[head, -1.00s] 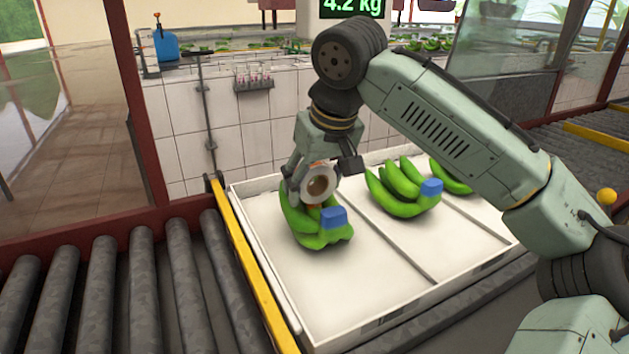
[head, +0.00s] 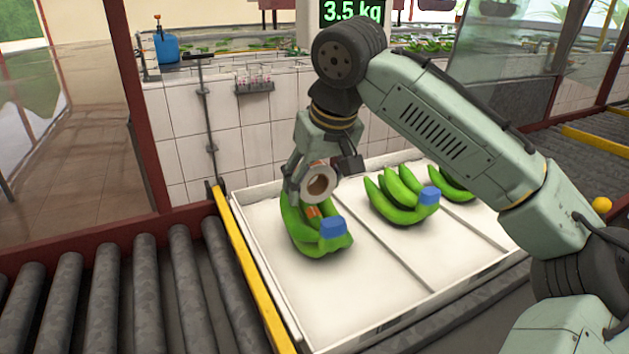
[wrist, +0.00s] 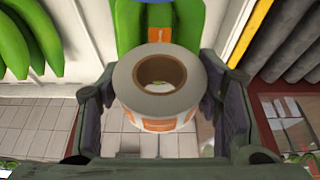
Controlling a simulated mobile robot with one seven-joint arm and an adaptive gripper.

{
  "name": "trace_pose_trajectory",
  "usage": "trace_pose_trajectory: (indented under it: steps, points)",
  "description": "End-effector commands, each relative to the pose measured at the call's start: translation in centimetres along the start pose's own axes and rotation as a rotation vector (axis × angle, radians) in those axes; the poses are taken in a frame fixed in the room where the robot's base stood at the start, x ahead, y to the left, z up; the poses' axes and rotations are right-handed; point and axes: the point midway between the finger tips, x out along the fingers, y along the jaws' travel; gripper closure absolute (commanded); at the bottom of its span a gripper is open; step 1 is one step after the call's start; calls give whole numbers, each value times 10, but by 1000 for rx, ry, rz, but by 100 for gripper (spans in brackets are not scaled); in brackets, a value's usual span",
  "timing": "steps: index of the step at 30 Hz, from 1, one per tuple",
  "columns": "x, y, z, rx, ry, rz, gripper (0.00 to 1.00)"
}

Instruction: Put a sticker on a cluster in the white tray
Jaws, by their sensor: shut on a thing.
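My gripper (head: 318,180) is shut on a white sticker roll (head: 321,182) with a brown core. The roll also shows between the fingers in the wrist view (wrist: 160,85), with orange labels on its side. The roll is just above a green banana cluster (head: 318,238) with a blue top, in the left compartment of the white tray (head: 290,290). An orange patch (head: 313,212) shows on this cluster below the roll, and orange shows against the green in the wrist view (wrist: 158,18). I cannot tell whether it is free of the roll.
A second cluster (head: 400,200) lies in the middle compartment and a third (head: 452,188) in the right one, partly behind my arm. Rollers (head: 110,290) and a yellow rail (head: 250,270) run along the tray's left. A display (head: 352,11) reads 3.5 kg.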

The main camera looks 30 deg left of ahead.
Motion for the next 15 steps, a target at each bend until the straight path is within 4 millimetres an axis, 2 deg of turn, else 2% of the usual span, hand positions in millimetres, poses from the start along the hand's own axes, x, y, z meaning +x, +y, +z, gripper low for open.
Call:
trace_pose_trajectory:
  steps: [1, 15]
  points:
    - [-10, 0, -5, -1, 1, -2, 75]
    - [-54, 0, -23, 0, 1, -2, 75]
